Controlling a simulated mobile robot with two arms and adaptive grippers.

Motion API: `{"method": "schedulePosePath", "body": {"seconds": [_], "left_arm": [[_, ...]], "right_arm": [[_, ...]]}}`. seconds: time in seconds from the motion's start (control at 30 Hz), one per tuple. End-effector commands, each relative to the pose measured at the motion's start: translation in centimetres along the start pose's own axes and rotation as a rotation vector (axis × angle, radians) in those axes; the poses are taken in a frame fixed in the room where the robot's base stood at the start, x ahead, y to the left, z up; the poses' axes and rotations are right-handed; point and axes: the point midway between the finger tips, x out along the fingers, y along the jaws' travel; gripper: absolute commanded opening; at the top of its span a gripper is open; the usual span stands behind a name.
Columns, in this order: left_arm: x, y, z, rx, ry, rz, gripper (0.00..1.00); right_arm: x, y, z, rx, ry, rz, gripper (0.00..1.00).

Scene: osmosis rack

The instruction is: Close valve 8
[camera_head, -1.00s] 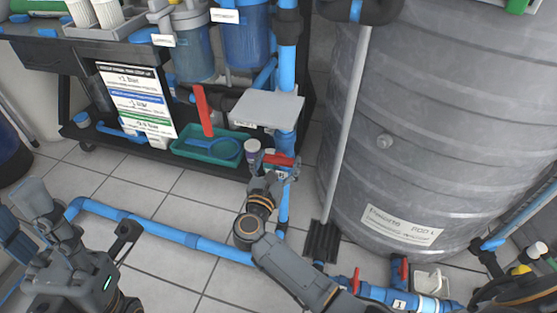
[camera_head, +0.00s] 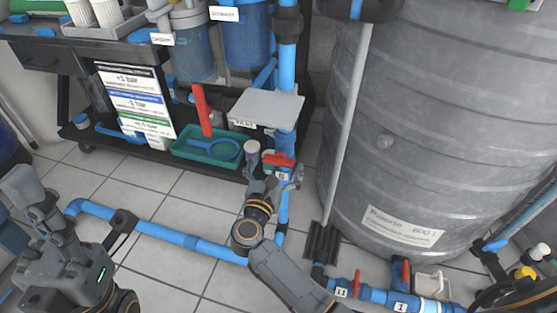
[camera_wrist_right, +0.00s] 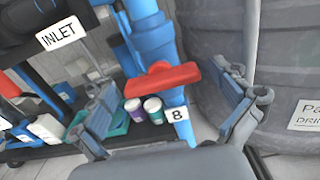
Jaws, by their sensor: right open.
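Valve 8 has a red handle (camera_wrist_right: 160,83) on a vertical blue pipe, with a white label "8" (camera_wrist_right: 178,114) just below it. The handle lies across the pipe, slightly tilted. It also shows in the head view, where the red handle (camera_head: 279,160) is just beyond my right gripper (camera_head: 272,178). In the right wrist view my right gripper (camera_wrist_right: 172,95) is open, with one finger on each side of the handle and gaps between. It holds nothing. My left gripper (camera_head: 72,205) is at the lower left, open and empty, far from the valve.
A large grey tank (camera_head: 430,120) stands close on the right. A green tray (camera_head: 205,148) with tools and two small cups (camera_wrist_right: 143,109) are left of the valve. A grey plate (camera_head: 268,106) juts out above. Blue floor pipe (camera_head: 165,235) crosses the tiles.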

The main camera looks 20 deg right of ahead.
Motion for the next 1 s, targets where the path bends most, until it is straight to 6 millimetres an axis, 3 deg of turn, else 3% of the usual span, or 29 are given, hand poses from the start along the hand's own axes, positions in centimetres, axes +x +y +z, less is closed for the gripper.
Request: {"method": "schedulePosePath", "body": {"seconds": [0.2, 0.4, 1.0], "left_arm": [[0.0, 0.0, 0.0, 0.0, 0.0, 0.0, 0.4], [0.0, 0.0, 0.0, 0.0, 0.0, 0.0, 0.4], [0.0, 0.0, 0.0, 0.0, 0.0, -0.001, 0.4]], "right_arm": [[-3.9, 0.1, -0.1, 0.003, 0.004, 0.001, 1.0], [-6.1, 0.0, 0.0, 0.002, 0.002, 0.0, 1.0], [-6.5, -0.1, 0.3, -0.006, -0.007, -0.001, 1.0]]}}
